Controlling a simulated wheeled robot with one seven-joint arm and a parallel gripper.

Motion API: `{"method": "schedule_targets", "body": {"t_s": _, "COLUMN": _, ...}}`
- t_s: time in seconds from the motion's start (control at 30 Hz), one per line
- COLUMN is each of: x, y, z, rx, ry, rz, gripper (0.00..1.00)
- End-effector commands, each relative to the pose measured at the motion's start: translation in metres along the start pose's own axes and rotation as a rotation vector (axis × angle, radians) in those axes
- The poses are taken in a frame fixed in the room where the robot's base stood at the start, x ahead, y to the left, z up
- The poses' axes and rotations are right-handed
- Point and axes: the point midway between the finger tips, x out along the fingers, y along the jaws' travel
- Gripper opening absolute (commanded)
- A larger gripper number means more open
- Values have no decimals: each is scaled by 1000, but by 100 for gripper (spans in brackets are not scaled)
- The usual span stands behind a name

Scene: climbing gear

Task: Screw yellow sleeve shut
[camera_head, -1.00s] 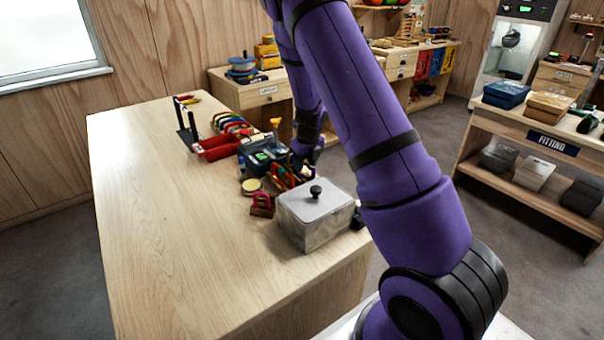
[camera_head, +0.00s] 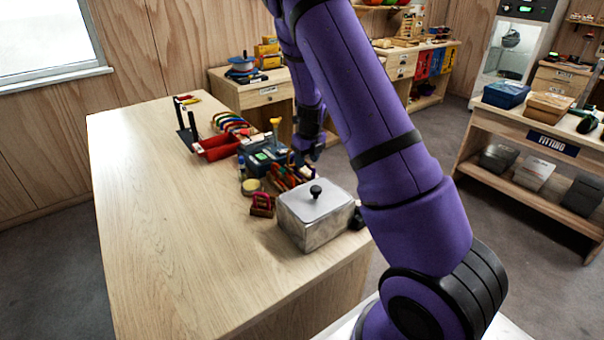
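My gripper (camera_head: 304,159) is at the right side of the bench, behind the metal box and beside the clustered climbing gear. It is small and dark here, and I cannot tell whether its fingers are open or shut, or hold anything. A small yellow piece (camera_head: 276,123) stands up from the dark device (camera_head: 262,157) to the left of my gripper. I cannot tell whether it is the yellow sleeve. Several red and orange carabiner-like pieces (camera_head: 284,177) lie just below and left of my gripper, too small to make out any sleeve.
A lidded metal box (camera_head: 314,222) with a black knob stands at the near right of the bench (camera_head: 165,225). A red tray (camera_head: 217,148), a round yellowish tin (camera_head: 252,186) and a small block with a pink piece (camera_head: 262,206) are nearby. The bench's left half is clear.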

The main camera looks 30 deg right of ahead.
Motion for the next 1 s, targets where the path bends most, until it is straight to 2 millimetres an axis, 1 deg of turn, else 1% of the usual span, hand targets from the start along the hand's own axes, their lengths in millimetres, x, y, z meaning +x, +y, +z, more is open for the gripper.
{"method": "schedule_targets", "body": {"t_s": 0.5, "x": -15, "y": -1, "z": 2, "rx": 1, "ry": 0, "rz": -1, "gripper": 47}}
{"method": "schedule_targets", "body": {"t_s": 0.87, "x": -15, "y": 0, "z": 2, "rx": 1, "ry": 0, "rz": -1, "gripper": 47}}
{"method": "schedule_targets", "body": {"t_s": 1.0, "x": -15, "y": 6, "z": 2, "rx": 0, "ry": 0, "rz": -1, "gripper": 47}}
